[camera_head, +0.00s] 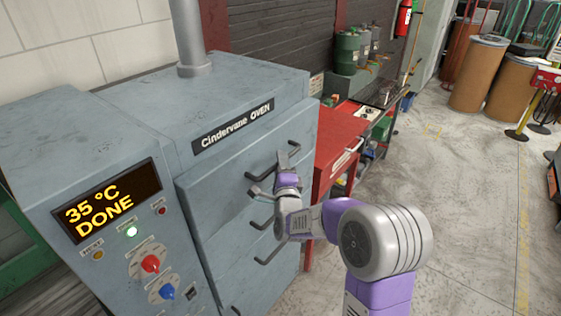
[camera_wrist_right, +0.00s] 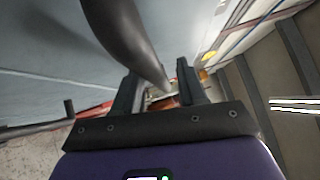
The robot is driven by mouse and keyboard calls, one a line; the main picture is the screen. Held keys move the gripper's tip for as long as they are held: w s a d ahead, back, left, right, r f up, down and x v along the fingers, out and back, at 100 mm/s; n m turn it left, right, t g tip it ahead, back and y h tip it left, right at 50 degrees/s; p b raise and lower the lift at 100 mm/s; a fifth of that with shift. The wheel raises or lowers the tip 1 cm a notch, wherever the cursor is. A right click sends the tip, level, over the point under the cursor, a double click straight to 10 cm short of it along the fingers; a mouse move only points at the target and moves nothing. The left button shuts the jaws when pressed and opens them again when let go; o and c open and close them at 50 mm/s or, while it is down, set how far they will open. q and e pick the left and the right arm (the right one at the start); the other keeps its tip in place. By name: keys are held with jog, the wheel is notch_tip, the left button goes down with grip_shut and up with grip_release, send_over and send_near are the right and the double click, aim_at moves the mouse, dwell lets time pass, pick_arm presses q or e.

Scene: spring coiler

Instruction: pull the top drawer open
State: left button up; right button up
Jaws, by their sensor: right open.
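The grey oven (camera_head: 235,85), labelled "Cindervane OVEN", has a front with several drawers. The top drawer (camera_head: 228,178) looks flush with the front, and its dark bar handle (camera_head: 291,147) is partly covered by my gripper. My right gripper (camera_head: 268,183) is at this handle, open. In the right wrist view the two fingers (camera_wrist_right: 158,88) stand apart, and a thick dark bar (camera_wrist_right: 125,35), apparently the handle, runs down toward the gap between them. I cannot tell whether either finger touches it. My left gripper is out of view.
Lower handles (camera_head: 268,256) stick out below my gripper. A control panel (camera_head: 112,200) reading "35 °C DONE" is at left. A red workbench (camera_head: 335,140) stands close on the right. The concrete floor (camera_head: 450,180) in front is clear; barrels (camera_head: 478,75) stand farther back.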

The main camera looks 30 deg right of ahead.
jog(key=shift+w+d, duration=0.15)
jog(key=shift+w, duration=0.15)
grip_shut()
dwell(0.3)
